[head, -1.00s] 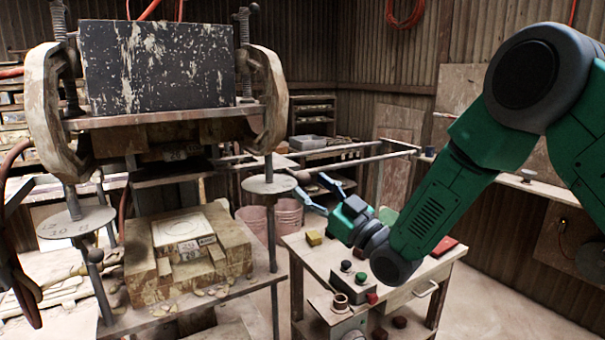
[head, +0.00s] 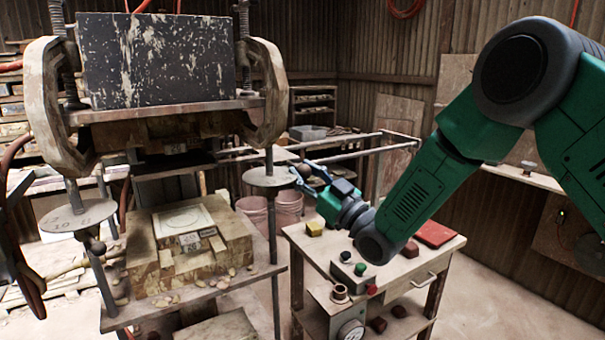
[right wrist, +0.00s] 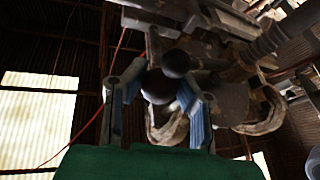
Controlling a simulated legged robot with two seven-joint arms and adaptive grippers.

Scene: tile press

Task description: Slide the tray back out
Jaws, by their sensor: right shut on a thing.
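A stepped, worn block (head: 150,262) with a pale square tile (head: 183,221) on top sits on the press's lower board (head: 232,284) in the head view. I cannot tell which part is the tray. My right gripper (head: 305,173) is at a dark round knob (head: 301,171) beside the press's right post. In the right wrist view the gripper (right wrist: 158,100) has its blue fingers on both sides of a dark ball knob (right wrist: 158,87), shut on it. A second dark ball (right wrist: 176,63) shows just behind.
The press's upper block (head: 160,60) hangs above the lower board. Metal rails (head: 350,150) run right from the press. A workbench (head: 400,268) with buttons and small blocks stands below my right arm. Pink buckets (head: 289,205) stand behind.

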